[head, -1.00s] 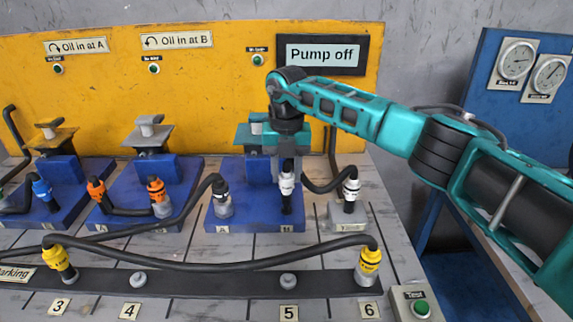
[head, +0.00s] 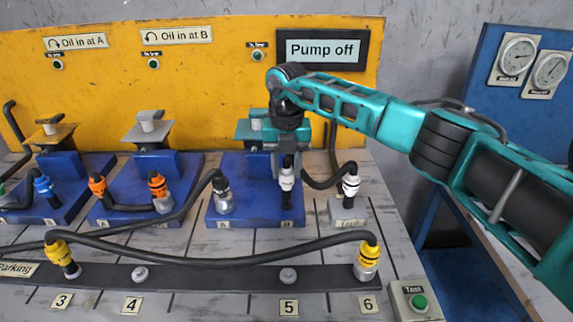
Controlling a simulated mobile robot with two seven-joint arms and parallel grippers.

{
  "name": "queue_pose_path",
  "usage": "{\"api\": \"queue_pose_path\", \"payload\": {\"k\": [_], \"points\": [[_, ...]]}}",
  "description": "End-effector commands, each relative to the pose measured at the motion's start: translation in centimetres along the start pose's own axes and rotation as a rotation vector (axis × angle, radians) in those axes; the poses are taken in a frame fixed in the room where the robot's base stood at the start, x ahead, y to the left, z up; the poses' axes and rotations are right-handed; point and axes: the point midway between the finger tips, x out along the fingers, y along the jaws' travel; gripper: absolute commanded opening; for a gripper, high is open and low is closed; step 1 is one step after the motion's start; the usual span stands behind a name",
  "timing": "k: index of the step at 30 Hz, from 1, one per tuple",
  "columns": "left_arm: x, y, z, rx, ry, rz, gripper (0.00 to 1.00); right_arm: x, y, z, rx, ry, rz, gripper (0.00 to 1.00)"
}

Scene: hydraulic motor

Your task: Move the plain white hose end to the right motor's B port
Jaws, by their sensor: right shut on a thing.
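My right gripper (head: 286,172) points down over the right motor's blue base (head: 256,211) and is shut on a white hose end (head: 287,180). That end is upright over the B label (head: 286,223); I cannot tell whether it is fully seated on the port. A black hose runs from it to another white hose end (head: 350,184), upright on the grey tank block (head: 347,213) to the right. A grey-and-black hose end (head: 223,195) stands at the A side of the same motor. My left gripper is not in view.
Two more motors on blue bases stand to the left, with orange ends (head: 158,187) and a blue end (head: 44,187). The front parking rail (head: 215,278) carries two yellow ends (head: 368,257) joined by a hose. The pump display (head: 322,50) reads "Pump off".

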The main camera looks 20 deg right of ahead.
Motion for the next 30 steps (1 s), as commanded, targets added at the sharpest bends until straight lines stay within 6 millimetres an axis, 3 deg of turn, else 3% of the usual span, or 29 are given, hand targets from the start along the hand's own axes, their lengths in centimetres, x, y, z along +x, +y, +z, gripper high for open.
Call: {"api": "queue_pose_path", "payload": {"k": [11,25,26,30], "points": [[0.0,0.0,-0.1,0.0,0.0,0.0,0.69,0.1,0.0,0.0,0.0,0.0,0.001,0.0],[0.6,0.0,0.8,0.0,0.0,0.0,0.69,1.8,0.0,0.0,0.0,0.0,0.001,0.0],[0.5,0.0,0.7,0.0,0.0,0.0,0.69,1.6,0.0,0.0,0.0,-0.001,0.002,0.42],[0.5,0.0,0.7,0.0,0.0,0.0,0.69,1.6,0.0,0.0,0.0,-0.001,0.001,0.56]]}}
